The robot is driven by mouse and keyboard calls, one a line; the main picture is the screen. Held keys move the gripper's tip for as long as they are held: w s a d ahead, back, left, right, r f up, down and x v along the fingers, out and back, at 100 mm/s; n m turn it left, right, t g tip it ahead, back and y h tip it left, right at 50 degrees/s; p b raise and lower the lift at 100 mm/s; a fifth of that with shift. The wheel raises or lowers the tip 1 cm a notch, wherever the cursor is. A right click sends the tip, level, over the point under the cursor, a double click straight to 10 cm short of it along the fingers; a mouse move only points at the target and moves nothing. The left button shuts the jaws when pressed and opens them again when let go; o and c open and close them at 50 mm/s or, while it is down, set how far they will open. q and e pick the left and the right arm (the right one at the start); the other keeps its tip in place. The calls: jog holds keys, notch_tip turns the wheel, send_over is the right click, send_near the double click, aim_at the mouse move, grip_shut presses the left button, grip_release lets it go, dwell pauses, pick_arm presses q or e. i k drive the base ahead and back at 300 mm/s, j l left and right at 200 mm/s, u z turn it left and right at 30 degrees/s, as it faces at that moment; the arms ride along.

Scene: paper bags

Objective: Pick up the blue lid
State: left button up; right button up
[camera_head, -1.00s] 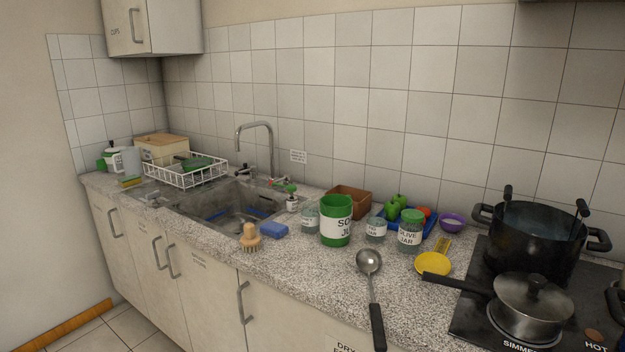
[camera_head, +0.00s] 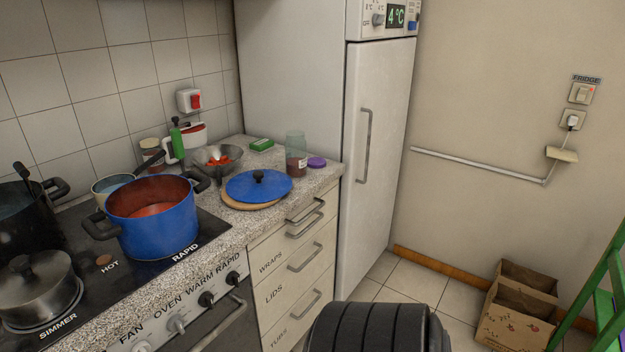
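The blue lid (camera_head: 245,188) has a black knob on top. It lies on a round wooden board (camera_head: 254,205) on the counter right of the stove, near the front edge. A blue pot (camera_head: 153,222) with a red inside stands open on the hob, left of the lid. A dark, ribbed rounded part, probably mine, shows at the bottom of the view. No gripper fingers show in the view.
A metal bowl (camera_head: 217,161) with red pieces, a glass jar (camera_head: 296,154), a purple lid (camera_head: 317,162) and a green box (camera_head: 262,145) stand behind the blue lid. The fridge (camera_head: 380,130) rises to the right. Cardboard boxes (camera_head: 515,308) sit on the floor at right.

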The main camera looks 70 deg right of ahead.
aim_at(259, 185)
jog(key=z, duration=1.95)
